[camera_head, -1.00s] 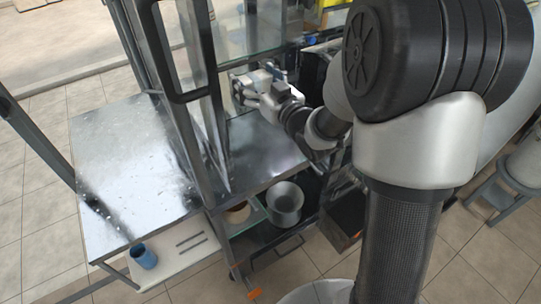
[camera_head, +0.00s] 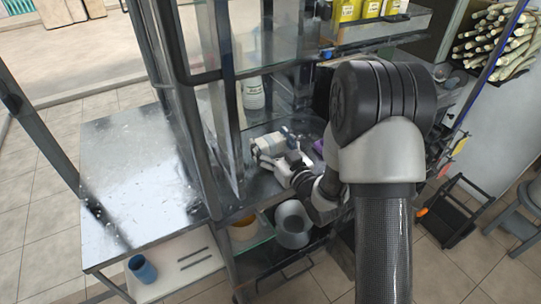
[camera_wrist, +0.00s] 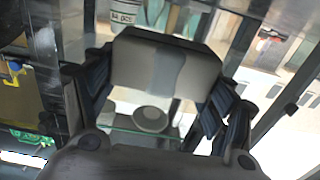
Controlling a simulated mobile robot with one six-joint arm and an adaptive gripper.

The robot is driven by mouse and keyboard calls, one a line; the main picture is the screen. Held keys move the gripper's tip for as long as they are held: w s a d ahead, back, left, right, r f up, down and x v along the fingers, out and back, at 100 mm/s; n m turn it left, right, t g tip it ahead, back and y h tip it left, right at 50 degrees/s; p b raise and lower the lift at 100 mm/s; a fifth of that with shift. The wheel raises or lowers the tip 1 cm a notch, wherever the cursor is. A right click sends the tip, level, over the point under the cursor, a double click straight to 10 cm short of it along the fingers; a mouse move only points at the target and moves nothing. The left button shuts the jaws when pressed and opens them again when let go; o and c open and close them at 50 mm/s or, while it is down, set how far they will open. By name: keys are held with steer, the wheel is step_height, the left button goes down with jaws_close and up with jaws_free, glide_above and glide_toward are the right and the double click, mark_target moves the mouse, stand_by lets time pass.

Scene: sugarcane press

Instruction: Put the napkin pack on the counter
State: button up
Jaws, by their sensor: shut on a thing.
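The napkin pack (camera_wrist: 165,68) is a pale, whitish block held across my gripper (camera_wrist: 160,88) in the wrist view. The fingers press on its left and right ends. In the head view the pack (camera_head: 266,144) shows as a small white block at the tip of my gripper (camera_head: 277,150), behind the upright metal frame. It is over the inner part of the shiny metal counter (camera_head: 258,187). I cannot tell whether its underside touches the counter. My arm hides part of the counter to the right.
The outer metal tabletop (camera_head: 130,165) at left is bare. Metal posts (camera_head: 180,110) and glass stand left of my gripper. A white container (camera_head: 253,93) stands behind it. A grey pot (camera_head: 292,224) is on the shelf below. Yellow bottles (camera_head: 347,10) are on the upper shelf.

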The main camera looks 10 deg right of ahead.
mark_target(271, 153)
step_height(271, 153, down, 4)
steer(key=shift+b, duration=0.65)
steer(key=shift+r, duration=0.1)
steer(key=o, duration=1.1)
steer(key=shift+f, duration=0.2)
steer(key=shift+r, duration=0.1)
